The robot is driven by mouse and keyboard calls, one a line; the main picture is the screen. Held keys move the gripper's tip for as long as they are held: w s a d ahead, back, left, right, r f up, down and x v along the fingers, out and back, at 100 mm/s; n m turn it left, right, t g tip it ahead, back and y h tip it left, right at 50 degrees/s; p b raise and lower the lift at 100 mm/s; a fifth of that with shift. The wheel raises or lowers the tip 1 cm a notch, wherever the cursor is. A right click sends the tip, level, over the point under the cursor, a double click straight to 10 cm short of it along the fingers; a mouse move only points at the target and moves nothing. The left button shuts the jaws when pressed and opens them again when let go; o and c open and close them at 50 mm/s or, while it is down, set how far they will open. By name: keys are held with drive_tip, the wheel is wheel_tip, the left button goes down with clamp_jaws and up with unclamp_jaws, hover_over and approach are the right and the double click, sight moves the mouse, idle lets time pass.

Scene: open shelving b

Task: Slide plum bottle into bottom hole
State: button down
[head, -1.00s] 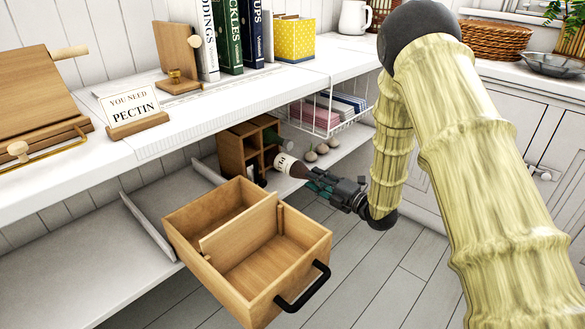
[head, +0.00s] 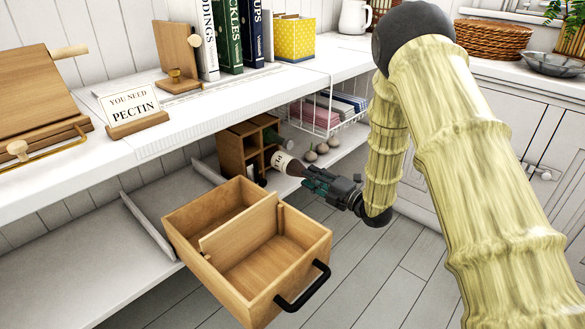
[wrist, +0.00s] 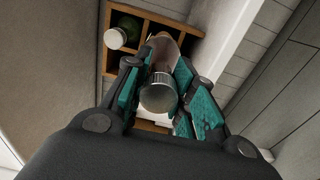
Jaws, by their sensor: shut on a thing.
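The plum bottle (head: 287,162) is brown with a white label. It points toward the wooden bottle rack (head: 230,152) on the lower shelf, tilted in the head view. My gripper (head: 315,183) is shut on it from the right. In the wrist view the bottle's round silvery cap end (wrist: 158,94) sits between the teal finger pads of my gripper (wrist: 160,98), with the rack (wrist: 187,30) beyond it. A green bottle (wrist: 128,28) with a pale cap lies in a rack hole at upper left. The bottom hole is mostly hidden behind the bottle and fingers.
An open wooden drawer (head: 212,247) with a black handle juts out in front, left of my gripper. A white wire basket (head: 318,117) hangs under the counter (head: 110,155). Garlic-like bulbs (head: 322,148) sit on the lower shelf. Grey floor is clear at right.

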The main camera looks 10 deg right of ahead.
sight(285, 164)
drive_tip(key=shift+x, duration=6)
idle(0.4)
drive_tip(key=shift+f, duration=0.1)
drive_tip(key=c, duration=1.1)
unclamp_jaws()
drive_tip(key=shift+c, duration=0.2)
drive_tip(key=shift+s+f, duration=0.1)
